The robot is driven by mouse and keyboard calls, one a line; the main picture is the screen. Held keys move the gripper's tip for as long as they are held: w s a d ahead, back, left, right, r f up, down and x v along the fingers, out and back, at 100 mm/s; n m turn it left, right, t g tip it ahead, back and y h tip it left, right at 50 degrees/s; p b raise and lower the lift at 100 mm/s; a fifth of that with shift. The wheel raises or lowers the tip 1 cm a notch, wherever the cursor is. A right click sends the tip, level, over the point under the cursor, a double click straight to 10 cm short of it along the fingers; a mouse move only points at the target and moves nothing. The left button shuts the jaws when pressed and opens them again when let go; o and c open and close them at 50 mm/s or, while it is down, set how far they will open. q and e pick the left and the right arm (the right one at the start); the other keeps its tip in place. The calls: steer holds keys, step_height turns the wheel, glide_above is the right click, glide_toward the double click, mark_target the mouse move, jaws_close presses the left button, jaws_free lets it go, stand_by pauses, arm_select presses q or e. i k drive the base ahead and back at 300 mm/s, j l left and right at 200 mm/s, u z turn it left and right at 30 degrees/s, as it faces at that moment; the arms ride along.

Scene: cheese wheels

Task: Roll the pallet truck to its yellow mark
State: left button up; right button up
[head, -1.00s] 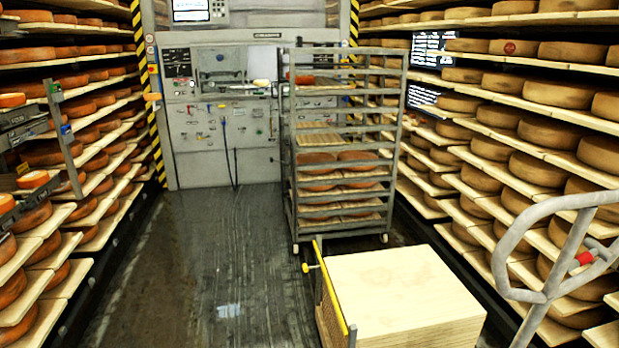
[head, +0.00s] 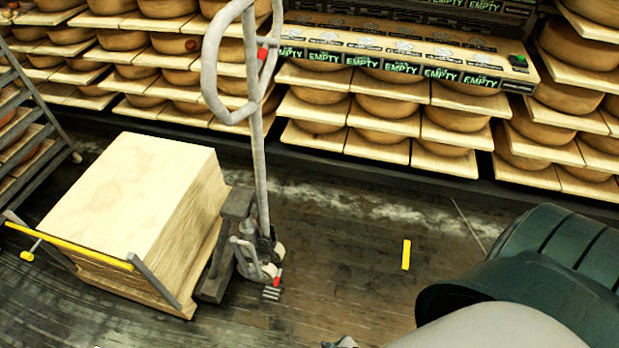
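The pallet truck (head: 262,256) stands left of centre in the head view, its grey loop handle (head: 209,85) upright with a red piece on it. A stack of pale boards (head: 125,190) sits on its left side, with a yellow-topped rail at the stack's left end. The yellow mark (head: 406,254) is a short bar on the dark floor, to the right of the truck and apart from it. Neither gripper can be made out; a small grey part at the bottom edge is too cut off to identify.
Cheese shelves (head: 366,143) run along the back, with a dark lower edge. A rack (head: 30,130) stands at the far left. The floor (head: 345,230) between truck and mark looks clear. A dark rounded shape hides the lower right floor.

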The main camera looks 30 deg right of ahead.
mark_target(257, 262)
steer(key=i+j+z, duration=0.15)
steer(key=z, duration=0.25)
steer(key=i+j+z, duration=0.1)
steer(key=j+z, duration=0.3)
steer(key=i+j+z, duration=0.1)
steer(key=z, duration=0.3)
steer(key=j+z, duration=0.4)
steer(key=l+u, duration=0.1)
steer(key=u, duration=1)
steer(key=l+u, duration=0.5)
steer(key=k+l+u, duration=0.1)
steer(key=l+u, duration=0.25)
steer(key=u, duration=0.15)
steer(key=k+l+u, duration=0.15)
steer(key=l+u, duration=0.3)
steer(key=k+l+u, duration=0.5)
steer(key=k+l, duration=1.1)
